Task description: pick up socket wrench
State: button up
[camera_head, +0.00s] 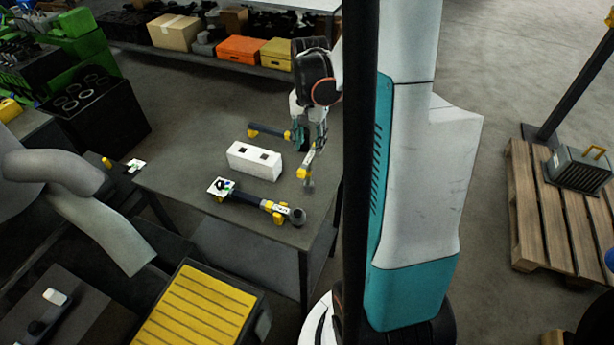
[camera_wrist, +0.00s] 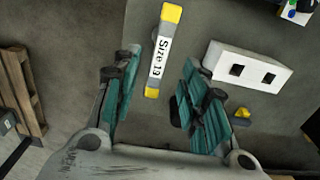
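A slim tool with yellow ends and a white label reading "Size 13" (camera_wrist: 160,58) lies on the dark table, between the spread fingers of my gripper (camera_wrist: 162,75) in the wrist view. In the head view this tool (camera_head: 314,152) is at the table's right side, partly hidden by my gripper (camera_head: 308,128). My gripper is open, pointing down above the tool, with nothing held. A second long dark tool (camera_head: 250,200) with yellow bands, a label and a round dark head lies at the table's front. Which one is the socket wrench is not certain.
A white block (camera_head: 255,160) with two dark square holes stands beside the tool; it also shows in the wrist view (camera_wrist: 225,66). Another yellow-and-dark tool (camera_head: 270,133) lies behind it. A yellow-topped case (camera_head: 195,310) and a shelf of boxes (camera_head: 240,48) surround the table (camera_head: 170,185).

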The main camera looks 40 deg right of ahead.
aim_at(309, 157)
notch_tip(309, 157, down, 8)
jog(key=shift+f+b, duration=0.1)
jog(key=shift+b, duration=0.9)
jog(key=shift+c, duration=0.6)
grip_shut()
